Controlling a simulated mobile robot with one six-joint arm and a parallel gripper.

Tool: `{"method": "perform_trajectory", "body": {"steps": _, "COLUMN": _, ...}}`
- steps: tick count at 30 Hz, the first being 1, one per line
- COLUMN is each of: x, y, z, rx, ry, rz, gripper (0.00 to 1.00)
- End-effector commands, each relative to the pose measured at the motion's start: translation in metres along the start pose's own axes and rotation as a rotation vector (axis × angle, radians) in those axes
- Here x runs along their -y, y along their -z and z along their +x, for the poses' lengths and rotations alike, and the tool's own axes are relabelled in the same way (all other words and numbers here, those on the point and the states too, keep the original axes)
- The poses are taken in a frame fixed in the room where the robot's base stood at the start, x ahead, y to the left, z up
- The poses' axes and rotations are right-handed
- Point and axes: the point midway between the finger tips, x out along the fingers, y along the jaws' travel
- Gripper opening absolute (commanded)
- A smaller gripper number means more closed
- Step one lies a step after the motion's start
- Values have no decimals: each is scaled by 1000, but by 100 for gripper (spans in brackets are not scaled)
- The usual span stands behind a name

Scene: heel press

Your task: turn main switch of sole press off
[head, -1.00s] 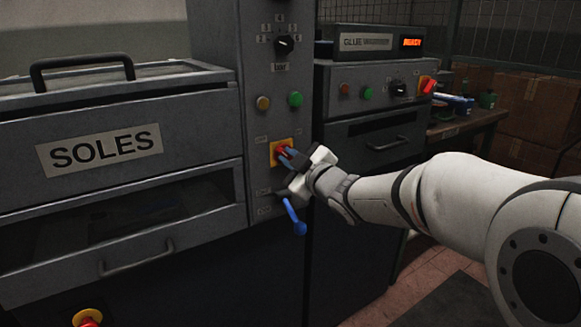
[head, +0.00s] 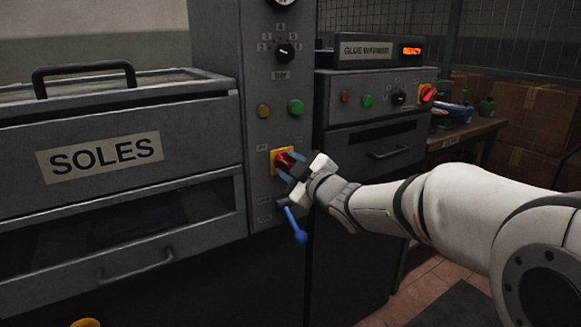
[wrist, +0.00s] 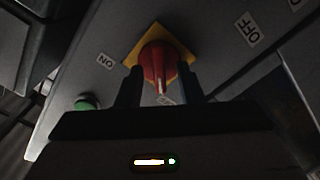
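The sole press main switch is a red handle (head: 284,161) on a yellow plate (head: 276,155), on the narrow grey panel right of the SOLES drawer. My gripper (head: 292,167) is right at it, partly covering it. In the wrist view the red handle (wrist: 158,66) lies between the two dark fingers of my gripper (wrist: 160,90). The fingers look spread, one on each side, with dark gaps beside the handle's front edge. Touch at its base is unclear. An ON label (wrist: 105,61) is left of the yellow plate (wrist: 186,57), an OFF label (wrist: 248,29) right of it.
A blue-tipped lever (head: 297,227) hangs close below my gripper. A green button (head: 295,106) and black selector knob (head: 285,54) are above. The glue machine on the right has its own red switch (head: 427,94). A bench (head: 465,130) stands beyond.

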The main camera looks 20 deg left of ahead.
Motion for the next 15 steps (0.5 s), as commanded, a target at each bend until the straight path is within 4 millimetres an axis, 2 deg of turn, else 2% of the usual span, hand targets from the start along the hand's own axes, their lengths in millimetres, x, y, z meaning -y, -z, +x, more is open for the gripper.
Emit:
{"method": "perform_trajectory", "body": {"steps": 7, "x": -2, "y": 0, "z": -9, "rx": 1, "ry": -2, "rz": 0, "gripper": 34}}
{"method": "perform_trajectory", "body": {"steps": 15, "x": -2, "y": 1, "z": -54, "rx": 1, "ry": -2, "rz": 0, "gripper": 34}}
